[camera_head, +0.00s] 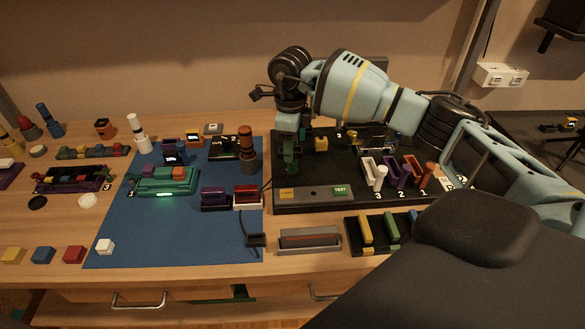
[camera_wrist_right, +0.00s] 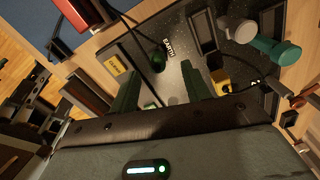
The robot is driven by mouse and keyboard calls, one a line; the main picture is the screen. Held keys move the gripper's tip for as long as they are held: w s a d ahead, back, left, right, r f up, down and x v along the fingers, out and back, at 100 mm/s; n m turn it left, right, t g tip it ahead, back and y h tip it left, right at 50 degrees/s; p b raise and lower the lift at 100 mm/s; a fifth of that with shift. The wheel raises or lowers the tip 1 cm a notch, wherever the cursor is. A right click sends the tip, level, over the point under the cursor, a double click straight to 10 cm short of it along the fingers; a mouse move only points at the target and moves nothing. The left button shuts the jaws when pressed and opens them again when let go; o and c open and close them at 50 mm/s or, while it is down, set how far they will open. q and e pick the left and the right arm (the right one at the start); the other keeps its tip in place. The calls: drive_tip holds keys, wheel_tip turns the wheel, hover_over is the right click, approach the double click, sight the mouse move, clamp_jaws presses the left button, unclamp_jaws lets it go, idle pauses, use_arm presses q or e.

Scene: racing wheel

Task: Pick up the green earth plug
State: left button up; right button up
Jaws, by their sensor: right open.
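The green earth plug (camera_wrist_right: 158,60) is a dark green rounded piece beside the EARTH label on the black board (camera_wrist_right: 215,80) in the right wrist view. A black cable runs to it. My right gripper (camera_wrist_right: 160,80) is open, its two green fingers apart, with the plug ahead of the gap between them. No contact shows. In the head view my right gripper (camera_head: 289,160) points down over the left part of the black board (camera_head: 385,196). There it hides the plug, or I cannot tell the plug from the green fingers. My left gripper is not in view.
A yellow block (camera_head: 321,144) stands on the board close to my right gripper. White, purple and orange holders (camera_head: 397,176) occupy the board's right side. A grey tray (camera_head: 309,241) lies in front.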

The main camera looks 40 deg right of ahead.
sight(292, 167)
drive_tip(key=shift+s+f, duration=0.2)
drive_tip(key=shift+f, duration=1.1)
drive_tip(key=shift+s+f, duration=0.15)
drive_tip(key=shift+f, duration=1.1)
drive_tip(key=shift+c, duration=0.2)
clamp_jaws()
